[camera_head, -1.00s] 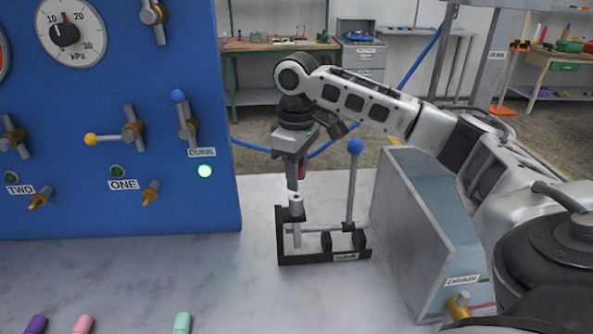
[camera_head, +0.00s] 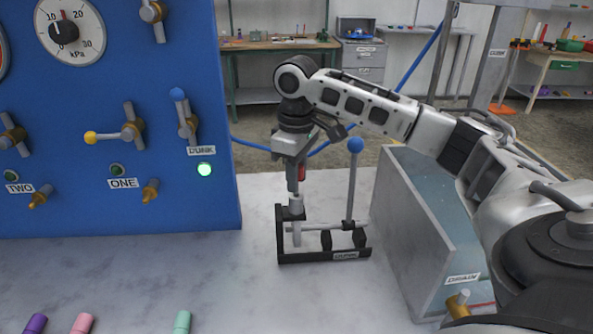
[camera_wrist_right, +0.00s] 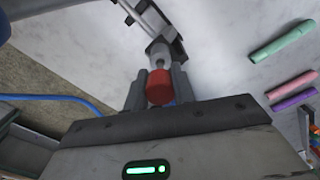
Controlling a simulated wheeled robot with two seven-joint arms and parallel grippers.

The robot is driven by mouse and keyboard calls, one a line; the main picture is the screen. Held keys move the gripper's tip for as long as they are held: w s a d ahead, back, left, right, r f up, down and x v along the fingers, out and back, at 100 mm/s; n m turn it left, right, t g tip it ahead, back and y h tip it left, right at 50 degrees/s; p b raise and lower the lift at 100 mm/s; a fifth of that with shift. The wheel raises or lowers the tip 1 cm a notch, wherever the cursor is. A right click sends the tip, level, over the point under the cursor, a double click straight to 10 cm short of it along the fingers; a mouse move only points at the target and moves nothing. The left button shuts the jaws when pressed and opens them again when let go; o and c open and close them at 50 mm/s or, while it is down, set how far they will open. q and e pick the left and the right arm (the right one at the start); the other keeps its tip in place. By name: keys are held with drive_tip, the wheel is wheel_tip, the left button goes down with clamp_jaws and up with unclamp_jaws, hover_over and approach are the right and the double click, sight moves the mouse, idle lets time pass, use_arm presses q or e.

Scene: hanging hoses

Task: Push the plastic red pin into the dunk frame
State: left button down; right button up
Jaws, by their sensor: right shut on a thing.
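The red pin (camera_wrist_right: 159,87) sits between the two fingers of my right gripper (camera_wrist_right: 158,92) in the right wrist view. A small red part of the pin (camera_head: 301,173) also shows beside the fingers in the head view. My right gripper (camera_head: 296,185) is shut on the pin and points straight down over the left post of the dunk frame (camera_head: 330,256). A grey collar and pale cylinder (camera_wrist_right: 158,56) lie directly beyond the pin. How deep the pin sits in the frame is hidden by the fingers. My left gripper is out of view.
A blue-knobbed lever (camera_head: 355,146) stands at the frame's right. The grey drain tank (camera_head: 425,230) is farther right. Several coloured pegs (camera_head: 182,322) lie at the front left.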

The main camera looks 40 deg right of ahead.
drive_tip(key=shift+f, duration=1.2)
drive_tip(key=o, duration=1.1)
drive_tip(key=shift+c, duration=0.2)
wheel_tip(320, 180, up, 16)
drive_tip(key=shift+f, duration=0.15)
